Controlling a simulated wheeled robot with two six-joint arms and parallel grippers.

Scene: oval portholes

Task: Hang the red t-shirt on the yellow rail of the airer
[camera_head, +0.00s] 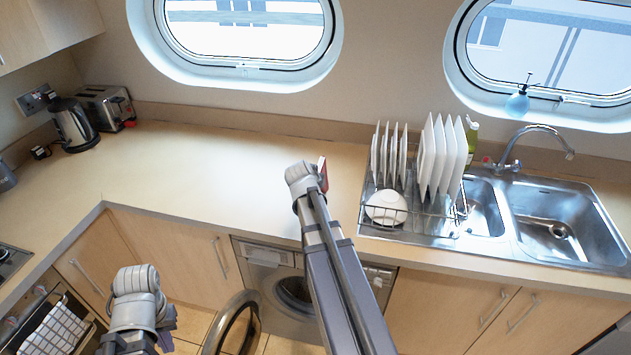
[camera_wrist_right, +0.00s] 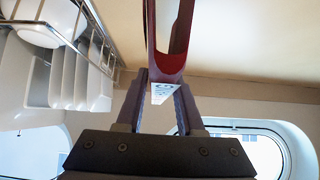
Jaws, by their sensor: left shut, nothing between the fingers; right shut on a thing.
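A folded dark red piece, taken to be the red t-shirt (camera_wrist_right: 168,62), is in my right gripper (camera_wrist_right: 162,88). In the right wrist view it makes a narrow U with a white printed patch at the fold, between the two fingers. In the head view only a small part of the red t-shirt (camera_head: 323,174) shows beyond my right wrist, above the worktop. My left gripper (camera_head: 168,330) is low at the left, in front of the cupboards; it is shut and empty, mostly hidden by its wrist. I see no airer or yellow rail in either view.
The worktop (camera_head: 220,165) is clear between the toaster (camera_head: 103,106) and the dish rack (camera_head: 410,232), which holds white plates and a bowl. A sink (camera_head: 565,225) lies right of it. Below, the washing machine door (camera_head: 232,325) stands open.

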